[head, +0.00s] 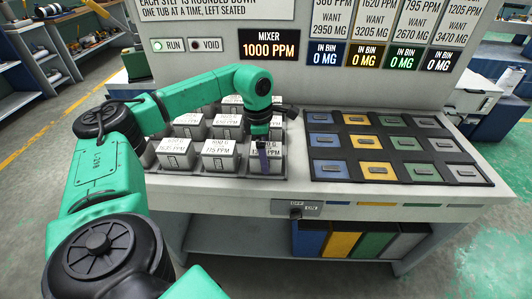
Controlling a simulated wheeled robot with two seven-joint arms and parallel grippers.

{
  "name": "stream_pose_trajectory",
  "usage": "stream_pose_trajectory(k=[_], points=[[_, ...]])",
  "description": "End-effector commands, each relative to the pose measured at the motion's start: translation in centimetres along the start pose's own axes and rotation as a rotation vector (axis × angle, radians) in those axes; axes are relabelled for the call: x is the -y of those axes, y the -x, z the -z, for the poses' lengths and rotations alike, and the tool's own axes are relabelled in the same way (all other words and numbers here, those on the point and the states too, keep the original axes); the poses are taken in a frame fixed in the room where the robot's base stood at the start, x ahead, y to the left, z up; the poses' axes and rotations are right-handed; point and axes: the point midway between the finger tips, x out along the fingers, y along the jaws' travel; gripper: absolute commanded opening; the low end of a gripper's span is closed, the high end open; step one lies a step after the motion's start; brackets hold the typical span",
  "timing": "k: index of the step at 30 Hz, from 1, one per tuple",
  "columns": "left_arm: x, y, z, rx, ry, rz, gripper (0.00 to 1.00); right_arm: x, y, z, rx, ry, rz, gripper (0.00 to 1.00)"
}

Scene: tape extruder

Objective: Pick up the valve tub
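Several grey tubs with white labelled tops stand in rows on a dark tray (285,165) at the left of the bench. Front-row tubs include one at left (175,155), a middle one (220,156) and a right one (272,158). Each front has a small label, too small to read, so I cannot tell which is the valve tub. My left gripper (263,150) points down at the front right tub and hides part of its top. Whether its fingers are open, shut or touching the tub is unclear. My arm covers some back tubs. My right gripper is not in view.
A black panel (393,148) with blue, yellow, green and grey pads lies to the right of the tubs. A sign board with MIXER and bin displays (270,45) stands behind. A switch (296,212) is on the bench front. Coloured bins (342,243) stand below.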

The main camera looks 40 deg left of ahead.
Motion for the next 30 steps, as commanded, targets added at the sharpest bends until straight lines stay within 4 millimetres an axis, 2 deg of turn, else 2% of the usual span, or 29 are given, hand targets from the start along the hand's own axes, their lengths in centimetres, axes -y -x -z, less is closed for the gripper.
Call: stream_pose_trajectory(k=[16,17,18,23,24,25,30], points=[[-0.01,-0.45,0.04,0.000,0.000,0.000,1.00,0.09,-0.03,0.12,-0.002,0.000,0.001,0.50],[-0.01,-0.45,0.04,0.000,0.000,0.000,0.96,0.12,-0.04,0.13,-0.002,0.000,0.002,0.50],[-0.01,-0.45,0.04,0.000,0.000,0.000,0.81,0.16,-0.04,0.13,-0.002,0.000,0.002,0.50],[-0.01,-0.44,0.04,0.000,0.000,0.000,0.20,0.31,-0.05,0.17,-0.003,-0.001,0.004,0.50],[-0.01,-0.44,0.04,0.000,0.000,0.000,0.04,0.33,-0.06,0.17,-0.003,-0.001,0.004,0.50],[-0.01,-0.44,0.04,0.000,0.000,0.000,0.00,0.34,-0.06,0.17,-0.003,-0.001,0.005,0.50],[-0.03,-0.34,-0.01,0.002,0.000,-0.001,0.00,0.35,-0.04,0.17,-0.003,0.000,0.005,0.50]])
